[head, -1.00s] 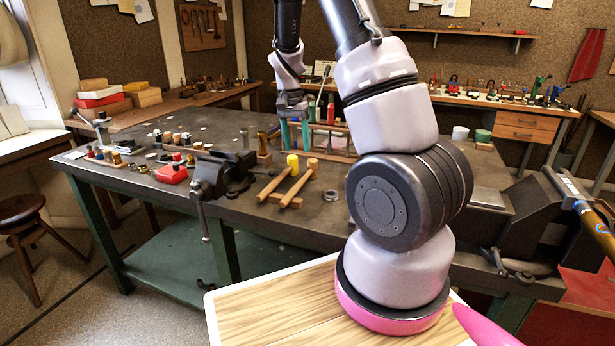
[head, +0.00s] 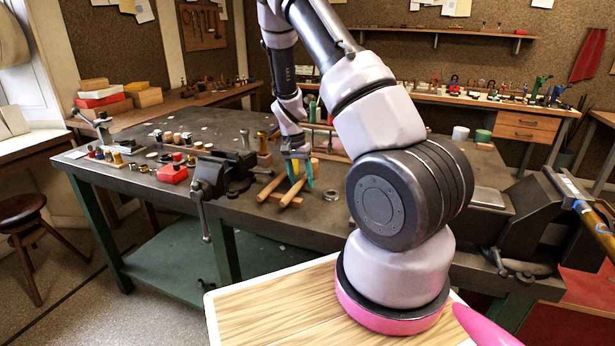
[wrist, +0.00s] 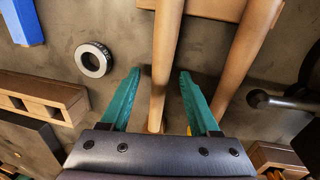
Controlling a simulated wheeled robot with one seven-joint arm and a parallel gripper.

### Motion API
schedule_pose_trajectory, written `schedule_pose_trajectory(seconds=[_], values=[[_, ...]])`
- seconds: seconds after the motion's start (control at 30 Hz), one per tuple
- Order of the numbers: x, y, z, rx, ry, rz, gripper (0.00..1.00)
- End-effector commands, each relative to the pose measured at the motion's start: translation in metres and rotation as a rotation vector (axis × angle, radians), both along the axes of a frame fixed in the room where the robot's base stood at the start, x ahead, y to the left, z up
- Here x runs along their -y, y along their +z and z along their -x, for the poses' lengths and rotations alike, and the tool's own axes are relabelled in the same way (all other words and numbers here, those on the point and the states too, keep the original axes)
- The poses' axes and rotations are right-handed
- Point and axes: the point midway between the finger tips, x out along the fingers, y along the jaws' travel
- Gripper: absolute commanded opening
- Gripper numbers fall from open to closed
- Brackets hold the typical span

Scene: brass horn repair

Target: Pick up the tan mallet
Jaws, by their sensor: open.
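The tan mallet (head: 292,195) lies on the dark workbench with its handle toward the near edge. Its handle (wrist: 166,55) runs between my fingers in the wrist view, with a gap on either side; its head is mostly hidden behind my gripper. My gripper (head: 301,184) is open, teal fingers pointing down astride this handle (wrist: 160,78). A second mallet lies alongside; its handle (wrist: 245,50) is to the right in the wrist view, outside my fingers. A speck of its yellow head (wrist: 188,130) shows there.
A wooden rest (wrist: 208,8) lies under the handle ends. A metal ring (wrist: 93,60) and a slotted wooden block (wrist: 38,97) lie on the left in the wrist view. A black vise (head: 222,175) stands left of the mallets in the head view.

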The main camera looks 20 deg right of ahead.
Motion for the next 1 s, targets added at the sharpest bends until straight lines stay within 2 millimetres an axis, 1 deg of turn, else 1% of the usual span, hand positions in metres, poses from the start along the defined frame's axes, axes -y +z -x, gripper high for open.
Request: schedule_pose_trajectory(seconds=[0.1, 0.27, 0.3, 0.37, 0.4, 0.43, 0.47, 0.8, 0.87, 0.97, 1.0], values=[[0.001, -0.006, 0.001, 0.0, 0.001, 0.0, 0.62], [0.001, -0.006, 0.001, 0.0, 0.0, 0.0, 0.62], [0.001, -0.006, 0.001, 0.0, 0.0, 0.0, 0.58], [0.001, -0.006, 0.001, 0.0, 0.0, 0.0, 0.35], [0.001, -0.005, 0.001, 0.0, 0.0, 0.0, 0.2], [0.001, -0.005, 0.001, 0.0, 0.0, 0.0, 0.09], [0.001, -0.005, 0.001, 0.0, 0.0, 0.0, 0.0], [0.001, -0.003, 0.0, 0.002, 0.0, 0.001, 0.0], [0.001, 0.001, 0.0, 0.004, 0.0, 0.0, 0.0], [0.001, 0.016, -0.001, 0.006, 0.0, 0.0, 0.0], [0.001, 0.024, -0.001, 0.006, 0.0, 0.0, 0.0]])
